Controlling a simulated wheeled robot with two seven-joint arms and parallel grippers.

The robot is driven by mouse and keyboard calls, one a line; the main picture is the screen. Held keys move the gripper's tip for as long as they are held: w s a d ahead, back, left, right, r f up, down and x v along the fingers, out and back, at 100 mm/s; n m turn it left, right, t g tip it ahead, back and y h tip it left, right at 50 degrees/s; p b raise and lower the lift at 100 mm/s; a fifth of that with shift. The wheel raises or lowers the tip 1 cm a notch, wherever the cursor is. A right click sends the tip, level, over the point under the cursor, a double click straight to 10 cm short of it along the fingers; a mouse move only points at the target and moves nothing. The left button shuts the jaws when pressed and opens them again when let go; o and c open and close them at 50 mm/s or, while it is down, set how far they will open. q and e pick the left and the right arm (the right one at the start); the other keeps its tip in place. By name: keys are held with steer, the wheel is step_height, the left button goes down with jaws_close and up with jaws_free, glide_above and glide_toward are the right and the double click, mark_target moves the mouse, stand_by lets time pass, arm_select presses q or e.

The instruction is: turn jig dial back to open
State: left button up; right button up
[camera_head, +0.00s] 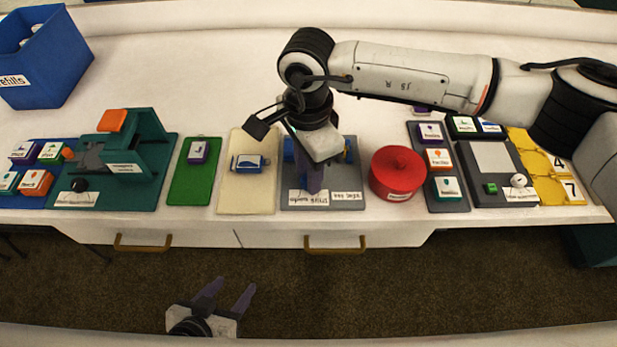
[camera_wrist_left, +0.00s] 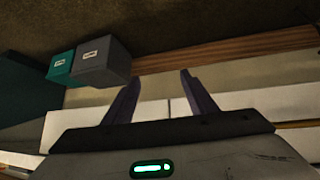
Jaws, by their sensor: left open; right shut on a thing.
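My right gripper (camera_head: 314,188) reaches down over a grey fixture plate (camera_head: 352,190), which I take to be the jig. Its purple fingers point down and are shut on a part there, apparently the jig dial. The hand hides the dial, so I cannot tell its setting. Blue parts of the fixture (camera_head: 289,150) show beside the hand, and white labels lie along its front edge. My left gripper (camera_head: 226,290) is open and empty over the floor in front of the counter. Its spread purple fingers also show in the left wrist view (camera_wrist_left: 160,80).
A red round pot (camera_head: 397,174) stands just right of the fixture. A cream mat (camera_head: 233,198) with a blue-and-white piece lies to its left. A teal stand (camera_head: 148,160) is further left. The back of the counter is mostly clear around my right arm.

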steer(key=m+b, duration=0.2)
steer(key=m, duration=0.1)
steer(key=shift+w+f, duration=0.1)
steer(key=shift+f, duration=0.05)
steer(key=shift+m+b, duration=0.65)
steer(key=shift+m, duration=0.25)
steer(key=shift+m+b, duration=0.6)
steer(key=shift+m, duration=0.3)
steer(key=shift+m+b, duration=0.6)
steer(key=shift+m, duration=0.3)
steer(key=shift+m+b, duration=0.45)
steer(key=shift+m, duration=0.35)
steer(key=shift+m+b, duration=0.55)
steer(key=shift+m, duration=0.55)
arm_select(q)
steer(key=shift+w+d+f+b, duration=0.15)
steer(key=shift+d+f, duration=0.1)
steer(key=shift+f, duration=0.65)
steer(key=shift+w+d+f+b, duration=0.1)
steer(key=shift+d+f, duration=0.2)
steer(key=shift+f, duration=0.6)
steer(key=shift+w+d+f+b, duration=0.15)
steer(key=shift+d+f, duration=0.1)
steer(key=shift+f, duration=0.65)
arm_select(e)
steer(key=shift+r+m, duration=0.2)
steer(key=shift+m, duration=0.6)
arm_select(q)
steer(key=shift+w, duration=0.1)
